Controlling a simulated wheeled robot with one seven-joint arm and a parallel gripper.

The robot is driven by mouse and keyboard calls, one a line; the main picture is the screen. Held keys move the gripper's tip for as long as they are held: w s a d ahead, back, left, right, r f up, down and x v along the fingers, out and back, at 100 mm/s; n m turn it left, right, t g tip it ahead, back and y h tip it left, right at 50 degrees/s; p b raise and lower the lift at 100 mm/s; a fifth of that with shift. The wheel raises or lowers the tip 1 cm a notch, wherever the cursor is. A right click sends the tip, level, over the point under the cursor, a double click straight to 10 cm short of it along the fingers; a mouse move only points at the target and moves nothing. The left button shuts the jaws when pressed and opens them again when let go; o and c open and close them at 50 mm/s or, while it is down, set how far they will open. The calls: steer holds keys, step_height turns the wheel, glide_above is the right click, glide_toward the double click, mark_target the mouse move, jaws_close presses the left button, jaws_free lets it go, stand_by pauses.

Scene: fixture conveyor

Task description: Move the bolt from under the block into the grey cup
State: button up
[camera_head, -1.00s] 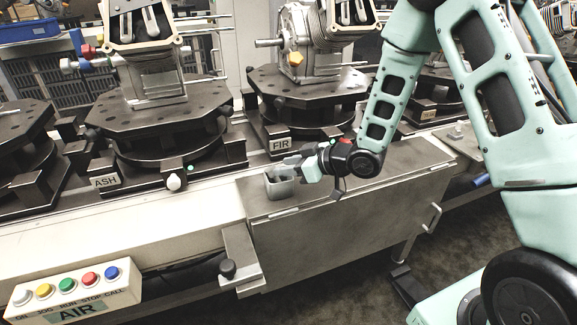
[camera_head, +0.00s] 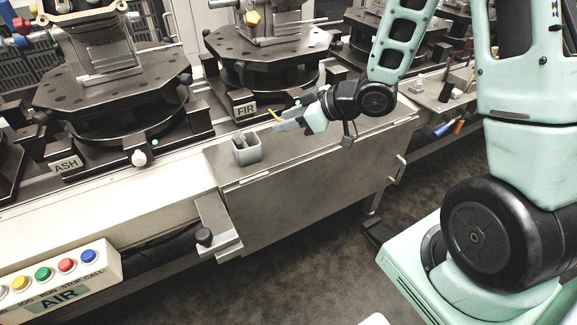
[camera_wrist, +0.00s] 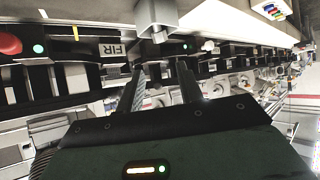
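The grey cup (camera_head: 247,148) stands upright on the steel ledge at the front of the FIR station. It also shows at the top of the wrist view (camera_wrist: 157,16). My gripper (camera_head: 280,125) is to the right of the cup and a little above the ledge, apart from it. In the wrist view its two fingers (camera_wrist: 160,80) are spread, with nothing seen held between them. The metal block (camera_head: 272,28) on the FIR turntable shows only its lower part, with a yellow knob.
The FIR turntable (camera_head: 265,58) and ASH turntable (camera_head: 110,90) stand behind the ledge. A button box (camera_head: 60,275) is at the lower left. Tools lie farther right.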

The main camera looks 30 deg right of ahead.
steer(key=s+a+r+g+h, duration=0.2)
steer(key=s+a+g+h, duration=0.25)
steer(key=s+a, duration=0.35)
steer(key=s+a+r+g+h, duration=0.1)
steer(key=s+a+g, duration=0.1)
steer(key=s, duration=0.7)
steer(key=s+a+r+g+h, duration=0.1)
steer(key=s+a, duration=0.3)
steer(key=s, duration=0.5)
steer(key=shift+r+m+g, duration=0.3)
steer(key=shift+r+g, duration=0.35)
steer(key=shift+g, duration=0.2)
steer(key=shift+w, duration=0.1)
step_height(320, 180, up, 8)
steer(key=p, duration=0.8)
